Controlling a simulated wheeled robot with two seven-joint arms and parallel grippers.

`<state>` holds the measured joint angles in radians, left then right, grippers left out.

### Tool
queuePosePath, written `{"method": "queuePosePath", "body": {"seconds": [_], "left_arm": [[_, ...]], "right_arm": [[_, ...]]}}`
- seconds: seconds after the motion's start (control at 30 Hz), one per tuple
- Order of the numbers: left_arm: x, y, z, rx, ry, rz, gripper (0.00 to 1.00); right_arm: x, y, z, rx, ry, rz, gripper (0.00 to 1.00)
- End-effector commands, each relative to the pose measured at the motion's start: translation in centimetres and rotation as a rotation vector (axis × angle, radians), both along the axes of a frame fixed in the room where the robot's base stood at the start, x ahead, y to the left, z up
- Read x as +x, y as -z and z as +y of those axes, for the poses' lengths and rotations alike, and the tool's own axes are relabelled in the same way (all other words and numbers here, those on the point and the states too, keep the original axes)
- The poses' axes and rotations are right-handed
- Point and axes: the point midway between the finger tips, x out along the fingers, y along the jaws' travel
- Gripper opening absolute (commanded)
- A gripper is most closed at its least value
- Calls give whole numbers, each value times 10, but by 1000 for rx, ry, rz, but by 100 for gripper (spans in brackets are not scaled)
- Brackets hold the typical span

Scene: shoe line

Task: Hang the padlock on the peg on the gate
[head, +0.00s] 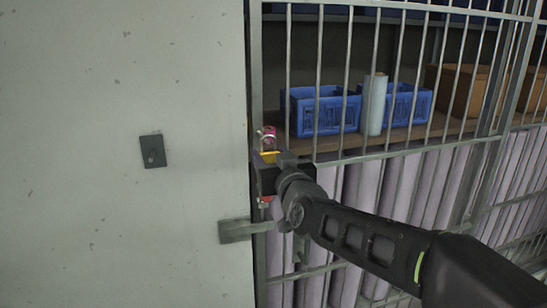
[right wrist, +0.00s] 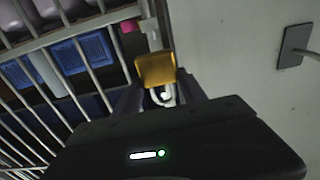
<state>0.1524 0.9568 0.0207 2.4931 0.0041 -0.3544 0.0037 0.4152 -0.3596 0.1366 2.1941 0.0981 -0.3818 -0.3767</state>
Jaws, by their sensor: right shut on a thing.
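The padlock has a yellow, brass-coloured body (right wrist: 155,70) and a pale curved shackle (right wrist: 163,96). In the right wrist view it sits between the fingers of my right gripper (right wrist: 160,94), which is shut on it. In the head view a little of the yellow padlock (head: 269,156) shows above my right gripper (head: 266,165), at the left edge of the barred gate (head: 346,90). The gripper hides most of the padlock there. I cannot clearly make out the peg or whether the shackle touches it. My left gripper is out of view.
A pink item (head: 268,138) is close above the gripper at the gate edge. A metal latch plate (head: 235,231) sits lower, across the wall edge. The wall (head: 120,230) carries a dark plate (head: 152,151). Blue crates (head: 325,111) and a pale roll (head: 374,104) stand behind the bars.

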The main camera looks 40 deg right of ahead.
Motion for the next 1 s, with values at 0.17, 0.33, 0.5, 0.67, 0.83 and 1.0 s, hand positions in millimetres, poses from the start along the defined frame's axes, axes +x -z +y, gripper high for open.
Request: {"method": "queuePosePath", "body": {"seconds": [0.17,0.33,0.5,0.67,0.83,1.0], "left_arm": [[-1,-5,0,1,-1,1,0],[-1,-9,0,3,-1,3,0],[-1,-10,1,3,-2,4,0],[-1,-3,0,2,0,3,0],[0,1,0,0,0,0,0],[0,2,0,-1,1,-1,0]], "right_arm": [[11,-1,-4,1,0,0,0],[22,-1,-8,1,0,-1,0],[32,1,-11,1,-1,0,0],[39,8,-13,0,0,-1,0],[42,10,-15,-2,1,-2,0],[43,10,-15,-1,0,-2,0]]}}
